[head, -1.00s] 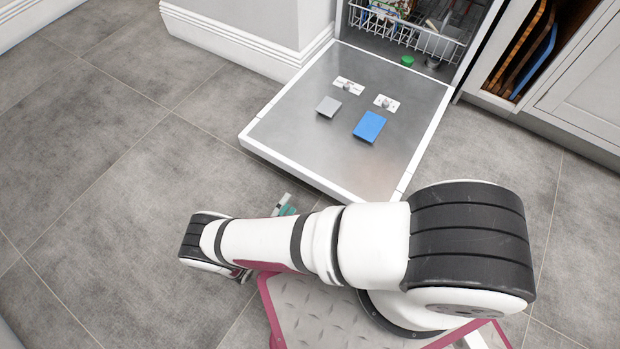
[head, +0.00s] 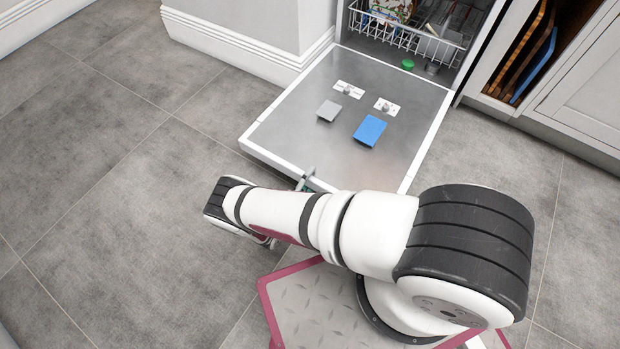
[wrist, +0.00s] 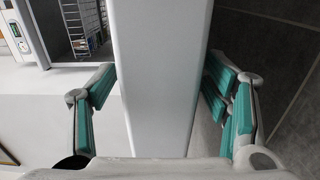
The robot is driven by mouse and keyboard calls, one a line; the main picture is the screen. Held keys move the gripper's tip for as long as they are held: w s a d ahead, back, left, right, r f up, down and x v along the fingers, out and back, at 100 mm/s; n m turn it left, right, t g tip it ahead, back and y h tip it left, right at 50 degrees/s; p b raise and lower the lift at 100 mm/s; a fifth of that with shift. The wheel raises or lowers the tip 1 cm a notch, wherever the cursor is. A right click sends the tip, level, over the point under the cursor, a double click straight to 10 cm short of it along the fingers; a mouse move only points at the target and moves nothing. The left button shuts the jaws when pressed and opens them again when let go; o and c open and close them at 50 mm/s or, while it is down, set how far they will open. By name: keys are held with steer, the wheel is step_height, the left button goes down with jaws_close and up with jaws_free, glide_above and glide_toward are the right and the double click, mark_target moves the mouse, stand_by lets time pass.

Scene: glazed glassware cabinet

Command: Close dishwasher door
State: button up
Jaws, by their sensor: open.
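The dishwasher door (head: 291,143) is lowered flat, its metal inner face up, in the head view. In the wrist view its white outer edge (wrist: 153,70) runs between my two fingers. My gripper (wrist: 163,105) is open around this edge, with one green-padded finger on each side and some gap visible. In the head view only a fingertip of my gripper (head: 305,180) shows at the door's front edge; my arm hides the rest and part of that edge. I cannot tell if a finger touches the door.
A blue block (head: 369,130) and a grey block (head: 329,110) lie on the open door. A wire rack (head: 415,42) with dishes is inside the dishwasher, with a green item (head: 407,64) before it. A cabinet (head: 580,90) stands at right. Tiled floor at left is clear.

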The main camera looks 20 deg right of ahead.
steer(key=shift+d, duration=0.1)
steer(key=c, duration=1.7)
